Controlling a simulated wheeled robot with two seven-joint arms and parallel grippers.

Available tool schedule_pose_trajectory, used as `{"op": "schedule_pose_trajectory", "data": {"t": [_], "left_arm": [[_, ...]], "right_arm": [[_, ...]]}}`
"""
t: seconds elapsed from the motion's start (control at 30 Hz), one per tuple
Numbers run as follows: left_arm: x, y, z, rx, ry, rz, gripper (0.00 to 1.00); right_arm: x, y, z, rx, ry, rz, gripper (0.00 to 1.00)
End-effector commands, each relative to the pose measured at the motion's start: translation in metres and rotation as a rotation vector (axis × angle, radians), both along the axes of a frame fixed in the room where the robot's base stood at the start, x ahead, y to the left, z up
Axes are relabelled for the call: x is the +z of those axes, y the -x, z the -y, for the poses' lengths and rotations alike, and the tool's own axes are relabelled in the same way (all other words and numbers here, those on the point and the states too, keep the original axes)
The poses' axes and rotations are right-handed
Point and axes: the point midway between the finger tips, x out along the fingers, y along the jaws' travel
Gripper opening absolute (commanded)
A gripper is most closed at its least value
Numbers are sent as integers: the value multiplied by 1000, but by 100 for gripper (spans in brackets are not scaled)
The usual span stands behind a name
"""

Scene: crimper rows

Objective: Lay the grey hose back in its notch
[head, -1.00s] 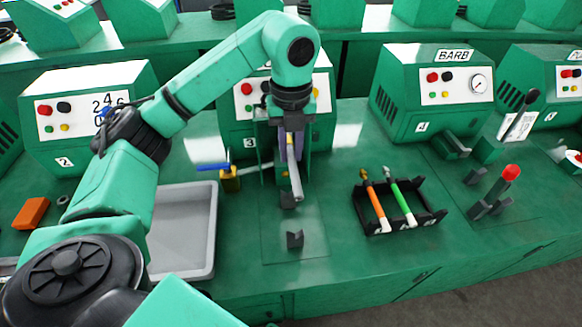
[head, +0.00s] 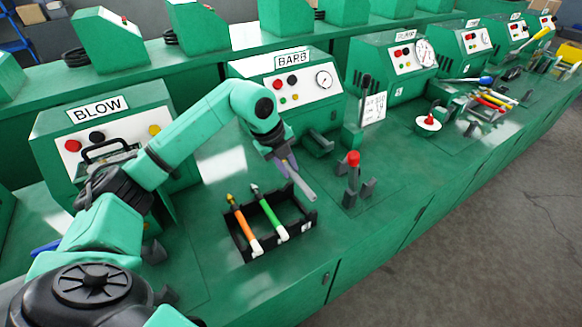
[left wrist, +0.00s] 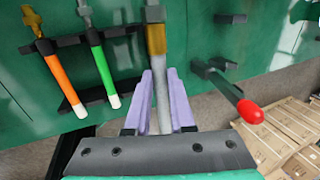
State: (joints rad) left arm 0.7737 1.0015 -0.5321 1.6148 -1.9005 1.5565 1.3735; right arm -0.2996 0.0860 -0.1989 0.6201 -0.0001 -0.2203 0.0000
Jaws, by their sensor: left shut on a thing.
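The grey hose (head: 300,182) is clamped between the purple fingers of my left gripper (head: 284,160), tilted, its pale end down to the right. The black notched rack (head: 294,232) stands on the bench. An orange hose (head: 244,222) and a green hose (head: 268,212) lie across it, and its right part is bare. The grey hose appears above the rack's right end; its height is unclear. My right gripper is out of view.
A red-knobbed lever (head: 353,160) on a dark stand is just right of the rack; it also shows in the left wrist view (left wrist: 250,112). The BARB machine (head: 290,85) stands behind, the BLOW machine (head: 105,135) at left. Bench in front of the rack is narrow.

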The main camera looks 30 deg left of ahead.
Motion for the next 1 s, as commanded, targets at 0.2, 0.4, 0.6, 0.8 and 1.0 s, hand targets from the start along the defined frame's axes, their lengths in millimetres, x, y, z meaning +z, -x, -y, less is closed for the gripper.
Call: {"op": "schedule_pose_trajectory", "data": {"t": [0.2, 0.4, 0.6, 0.8, 1.0], "left_arm": [[-12, -2, -3, 11, 2, 7, 0], [-40, -1, -2, 10, 2, 6, 0], [-70, -1, -2, 10, 3, 6, 0], [-97, 0, -2, 10, 2, 6, 0], [-108, 0, -3, 10, 2, 6, 0]], "right_arm": [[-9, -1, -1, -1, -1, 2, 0], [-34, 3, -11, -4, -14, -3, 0], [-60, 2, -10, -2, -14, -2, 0], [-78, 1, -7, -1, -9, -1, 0], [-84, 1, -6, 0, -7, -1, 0]]}}
